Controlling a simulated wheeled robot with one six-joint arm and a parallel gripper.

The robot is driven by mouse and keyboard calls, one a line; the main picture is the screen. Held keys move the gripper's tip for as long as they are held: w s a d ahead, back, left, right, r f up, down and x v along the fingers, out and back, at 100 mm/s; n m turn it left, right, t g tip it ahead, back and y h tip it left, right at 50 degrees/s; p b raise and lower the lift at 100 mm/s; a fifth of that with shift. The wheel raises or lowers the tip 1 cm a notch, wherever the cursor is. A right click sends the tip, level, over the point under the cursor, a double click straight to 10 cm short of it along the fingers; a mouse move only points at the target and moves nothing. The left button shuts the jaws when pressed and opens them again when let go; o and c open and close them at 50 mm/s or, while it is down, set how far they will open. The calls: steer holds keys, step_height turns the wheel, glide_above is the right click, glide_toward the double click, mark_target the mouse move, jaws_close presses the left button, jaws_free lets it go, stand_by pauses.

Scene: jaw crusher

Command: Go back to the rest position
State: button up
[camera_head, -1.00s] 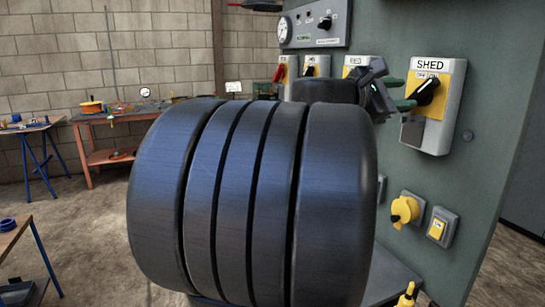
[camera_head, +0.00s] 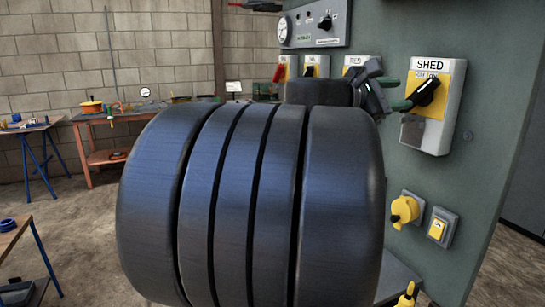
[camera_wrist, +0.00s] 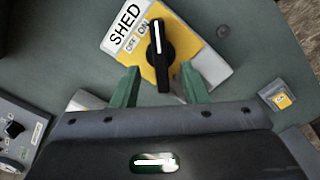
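My gripper (camera_head: 396,98) is in front of the SHED switch (camera_head: 443,125) on the green panel. Its two green fingers are spread apart with nothing held in the wrist view (camera_wrist: 160,74). The switch's black knob (camera_wrist: 158,55) appears between and beyond the fingertips there; I cannot tell the exact gap. The knob's white-marked end points toward the ON label. In the head view, the knob (camera_head: 427,92) tilts up to the right. My dark arm links fill the middle of the head view and hide part of the panel.
The green panel (camera_head: 480,170) also carries a yellow rotary switch (camera_head: 404,210), a small yellow button box (camera_head: 440,227) and a gauge box (camera_head: 315,25). A workbench (camera_head: 100,122) stands at the back left. Concrete floor (camera_head: 85,235) lies open on the left.

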mark_target(416, 91)
steer(key=x, duration=0.8)
steer(key=shift+s, duration=0.1)
steer(key=shift+a+r+n+p, duration=0.3)
steer(key=shift+n+p, duration=0.4)
steer(key=shift+p, duration=0.55)
steer(key=n+p, duration=0.2)
steer(key=p, duration=0.1)
steer(key=shift+r+n, duration=0.1)
steer(key=shift+n, duration=0.2)
steer(key=shift+f+n+p, duration=0.2)
steer(key=shift+n+p, duration=0.5)
steer(key=shift+p, duration=0.1)
steer(key=shift+a, duration=0.15)
